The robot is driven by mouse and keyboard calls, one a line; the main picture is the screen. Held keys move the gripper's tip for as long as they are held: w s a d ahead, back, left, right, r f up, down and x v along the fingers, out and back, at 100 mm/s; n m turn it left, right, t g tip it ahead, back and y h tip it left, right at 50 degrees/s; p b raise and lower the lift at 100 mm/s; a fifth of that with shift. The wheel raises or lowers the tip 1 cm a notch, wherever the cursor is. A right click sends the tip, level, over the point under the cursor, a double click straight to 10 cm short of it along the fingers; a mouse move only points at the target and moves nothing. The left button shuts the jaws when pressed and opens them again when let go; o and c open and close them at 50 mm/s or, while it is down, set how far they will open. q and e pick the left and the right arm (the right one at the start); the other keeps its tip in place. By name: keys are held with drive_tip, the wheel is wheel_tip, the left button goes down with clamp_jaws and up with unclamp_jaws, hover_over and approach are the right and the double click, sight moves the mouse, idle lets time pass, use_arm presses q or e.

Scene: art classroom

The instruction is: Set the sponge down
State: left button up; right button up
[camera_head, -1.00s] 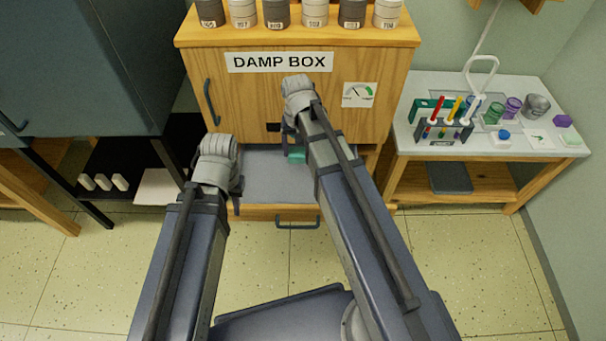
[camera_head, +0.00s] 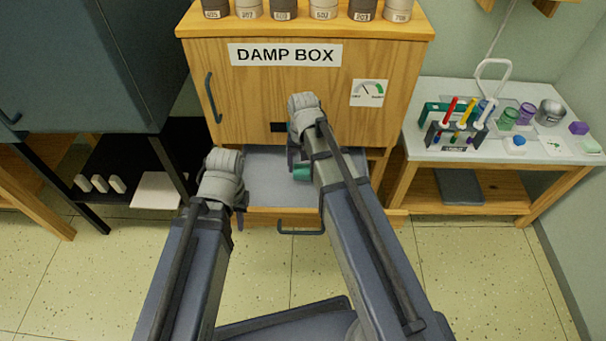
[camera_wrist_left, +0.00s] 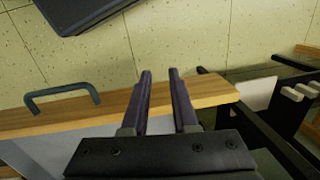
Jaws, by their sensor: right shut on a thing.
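The sponge appears as a teal block (camera_head: 302,172) under my right wrist in the head view, partly hidden by it. My right gripper (camera_head: 299,168) is shut on it, above the open drawer (camera_head: 262,178) of the damp box; whether the sponge touches the drawer floor I cannot tell. My left gripper (camera_head: 238,212) is at the drawer's left front corner. In the left wrist view its two fingers (camera_wrist_left: 160,75) stand apart with nothing between them, over the wooden drawer front (camera_wrist_left: 208,92).
The damp box (camera_head: 240,85) has several numbered jars (camera_head: 323,9) on top. The drawer handle (camera_head: 300,228) faces me. A side table (camera_head: 430,155) at right holds a marker rack (camera_head: 455,133), cups, a purple block (camera_head: 578,128) and a pale green block (camera_head: 590,146). A black shelf stands left.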

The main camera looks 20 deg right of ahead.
sight(303, 168)
drive_tip(key=shift+f+b, duration=1.15)
drive_tip(key=shift+f, duration=0.45)
drive_tip(key=shift+f, duration=0.25)
drive_tip(key=o, duration=1.1)
drive_tip(key=shift+r, duration=0.1)
drive_tip(key=shift+o, duration=0.2)
drive_tip(key=shift+r, duration=0.15)
wheel_tip(303, 168, up, 12)
drive_tip(key=p, duration=1.2)
drive_tip(key=s+a+n+h, duration=0.1)
drive_tip(key=s+a+n, duration=0.6)
drive_tip(key=s, duration=0.7)
drive_tip(key=a, duration=0.2)
drive_tip(key=shift+a, duration=0.4)
drive_tip(key=shift+r, duration=0.1)
